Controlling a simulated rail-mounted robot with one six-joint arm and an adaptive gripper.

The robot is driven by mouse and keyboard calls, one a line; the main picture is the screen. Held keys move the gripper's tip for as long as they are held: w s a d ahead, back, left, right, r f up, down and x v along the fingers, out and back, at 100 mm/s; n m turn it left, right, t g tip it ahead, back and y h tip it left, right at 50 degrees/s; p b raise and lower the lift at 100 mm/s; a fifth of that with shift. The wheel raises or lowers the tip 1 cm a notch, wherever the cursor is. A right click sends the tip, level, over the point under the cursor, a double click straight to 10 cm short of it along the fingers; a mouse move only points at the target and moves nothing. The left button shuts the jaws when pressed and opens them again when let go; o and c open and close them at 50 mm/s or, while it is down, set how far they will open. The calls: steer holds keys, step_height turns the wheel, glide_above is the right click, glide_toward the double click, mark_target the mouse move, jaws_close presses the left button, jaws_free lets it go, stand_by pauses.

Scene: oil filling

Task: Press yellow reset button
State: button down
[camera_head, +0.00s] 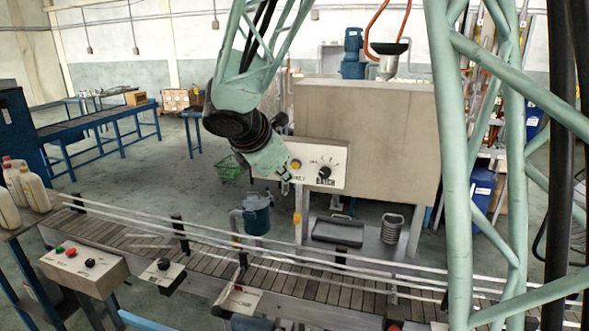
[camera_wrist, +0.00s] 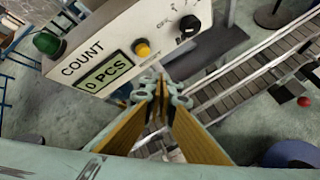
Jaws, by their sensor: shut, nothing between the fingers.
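The yellow reset button (camera_head: 296,164) sits on the white face of the control panel (camera_head: 338,158), left of the black batch knob (camera_head: 325,172). In the wrist view the button (camera_wrist: 142,48) lies on the panel below the knob's left side and right of the count display (camera_wrist: 103,73), which reads 0 PCS. My gripper (camera_head: 289,174) is in front of the panel's left part, close to the button. In the wrist view my shut, empty fingertips (camera_wrist: 160,88) are just below the button in the picture, with a visible gap. Contact is not seen.
A green lamp (camera_wrist: 47,42) stands at the panel's left corner. A conveyor (camera_head: 215,262) with rails runs below. A black tray (camera_head: 338,231) is to the right.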

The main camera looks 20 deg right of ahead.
steer(key=shift+s+a, duration=0.45)
steer(key=shift+s, duration=0.2)
stand_by(0.4)
steer(key=s+d+r+m+g+y+b, duration=0.15)
steer(key=s+d+m, duration=0.35)
steer(key=s, duration=0.7)
steer(key=s+d+m+g+b, duration=0.1)
steer(key=s+d+m+b, duration=0.35)
steer(key=s, duration=0.85)
steer(key=s+a+f+m+y, duration=0.1)
steer(key=s+a+m, duration=0.1)
steer(key=s, duration=0.5)
steer(key=s+a+f+m+y+b, duration=0.1)
steer(key=s+a+f+m, duration=0.1)
steer(key=s+m, duration=0.3)
steer(key=s+a+f+m+y+b, duration=0.1)
steer(key=s+a+m, duration=0.3)
steer(key=s, duration=0.5)
steer(key=shift+f+y, duration=0.55)
steer(key=shift+f, duration=0.2)
steer(key=shift+w, duration=0.1)
